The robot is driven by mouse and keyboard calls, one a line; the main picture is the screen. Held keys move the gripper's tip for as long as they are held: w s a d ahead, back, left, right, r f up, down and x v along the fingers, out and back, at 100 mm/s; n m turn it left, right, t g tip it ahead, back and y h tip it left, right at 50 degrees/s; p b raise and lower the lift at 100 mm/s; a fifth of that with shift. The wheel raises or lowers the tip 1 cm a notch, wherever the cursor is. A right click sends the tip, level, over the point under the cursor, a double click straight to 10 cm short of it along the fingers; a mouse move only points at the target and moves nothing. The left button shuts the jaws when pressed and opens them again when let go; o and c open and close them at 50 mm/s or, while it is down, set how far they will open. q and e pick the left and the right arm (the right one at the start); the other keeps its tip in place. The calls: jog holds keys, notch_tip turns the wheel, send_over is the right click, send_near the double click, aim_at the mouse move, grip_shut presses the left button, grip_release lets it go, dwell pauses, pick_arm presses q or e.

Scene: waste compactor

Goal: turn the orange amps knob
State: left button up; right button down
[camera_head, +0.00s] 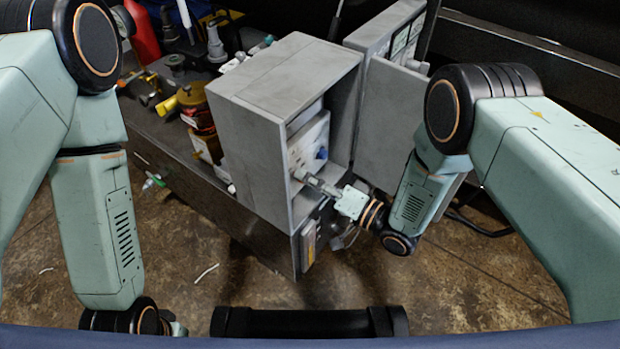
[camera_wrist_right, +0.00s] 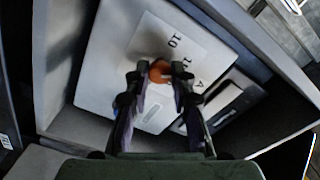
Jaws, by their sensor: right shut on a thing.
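The orange amps knob (camera_wrist_right: 160,71) shows in the right wrist view on a pale panel (camera_wrist_right: 125,60) with printed numbers and the letter A. My right gripper (camera_wrist_right: 157,78) has its two fingers on either side of the knob, shut on it. In the head view my right gripper (camera_head: 303,175) reaches from the right into an open grey box and touches the panel face (camera_head: 312,143); the knob is hidden there. My left arm hangs at the left and its wrist is at the bottom edge; its gripper fingers do not show.
The grey box (camera_head: 262,85) has walls close around my right gripper, and its door (camera_head: 388,125) stands open on the right. A blue knob (camera_head: 322,153) is on the same panel. Bottles and tools crowd the bench at the left. The floor in front is mostly clear.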

jog(key=c, duration=1.1)
grip_release()
jog(key=shift+c, duration=0.2)
jog(key=shift+s+d, duration=0.1)
jog(key=v, duration=1.1)
jog(key=shift+s+d, duration=0.25)
jog(key=shift+d, duration=0.05)
